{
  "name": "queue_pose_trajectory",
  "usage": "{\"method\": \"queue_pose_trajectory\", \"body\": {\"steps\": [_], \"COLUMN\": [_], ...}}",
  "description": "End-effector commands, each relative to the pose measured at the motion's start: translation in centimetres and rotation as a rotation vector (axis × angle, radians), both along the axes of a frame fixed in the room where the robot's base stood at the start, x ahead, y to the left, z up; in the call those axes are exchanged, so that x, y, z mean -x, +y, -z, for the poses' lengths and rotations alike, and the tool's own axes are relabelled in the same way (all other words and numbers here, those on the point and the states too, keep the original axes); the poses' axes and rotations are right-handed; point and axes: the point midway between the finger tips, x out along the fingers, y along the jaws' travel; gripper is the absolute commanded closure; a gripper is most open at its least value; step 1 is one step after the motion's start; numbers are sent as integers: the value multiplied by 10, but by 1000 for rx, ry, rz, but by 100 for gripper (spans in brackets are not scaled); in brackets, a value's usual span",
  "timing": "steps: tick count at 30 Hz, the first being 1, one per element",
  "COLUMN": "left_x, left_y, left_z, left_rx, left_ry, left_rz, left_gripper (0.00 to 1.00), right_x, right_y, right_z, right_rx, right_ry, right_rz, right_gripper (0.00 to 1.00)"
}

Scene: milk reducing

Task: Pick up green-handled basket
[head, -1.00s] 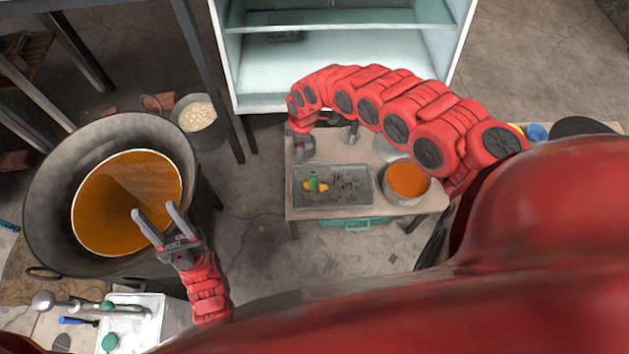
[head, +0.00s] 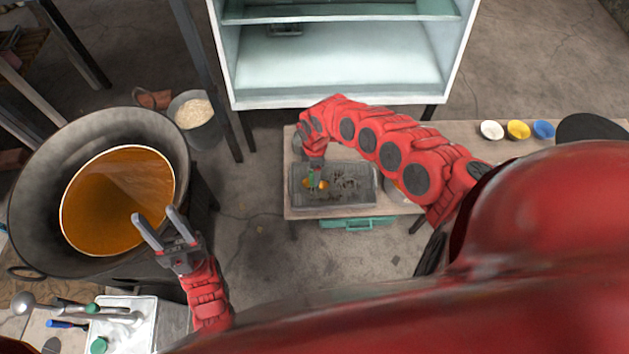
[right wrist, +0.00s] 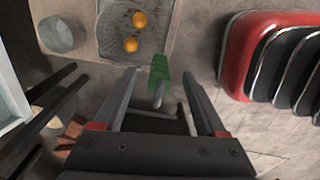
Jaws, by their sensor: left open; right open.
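A grey rectangular tray or basket (head: 362,190) lies on the low table in the head view, holding round orange pieces and dark bits. The mesh of a basket (right wrist: 112,38) with two oranges shows beyond. I cannot tell whether the fingers touch the handle. My left gripper (head: 154,222) is open and empty near the big pot.
A big dark pot (head: 30,200) with orange liquid stands at the left. A grey bucket (head: 200,130) is behind it. An open white cabinet (head: 340,70) stands behind the table. White (head: 492,130), yellow (head: 518,130) and blue (head: 543,129) bowls sit at the right.

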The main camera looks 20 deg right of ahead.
Motion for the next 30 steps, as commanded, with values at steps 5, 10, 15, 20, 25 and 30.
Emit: {"method": "queue_pose_trajectory", "body": {"steps": [5,10,15,20,25,30], "left_x": [0,0,0,0,0,0], "left_y": [0,0,0,0,0,0], "left_z": [2,7,8,8,8,8], "left_rx": [0,0,0,0,0,0], "left_ry": [0,0,0,0,0,0], "left_rz": [0,0,0,0,0,0], "left_gripper": [50,50,50,50,50,50], "right_x": [0,-2,-2,-2,-2,-1], "right_y": [6,7,4,4,4,4], "right_z": [20,41,48,48,48,48], "right_rx": [-5,-3,1,1,1,1], "right_ry": [1,-1,-1,-1,-1,-1], "right_rz": [2,2,1,0,0,0], "right_gripper": [26,26,26,26,48,78]}}
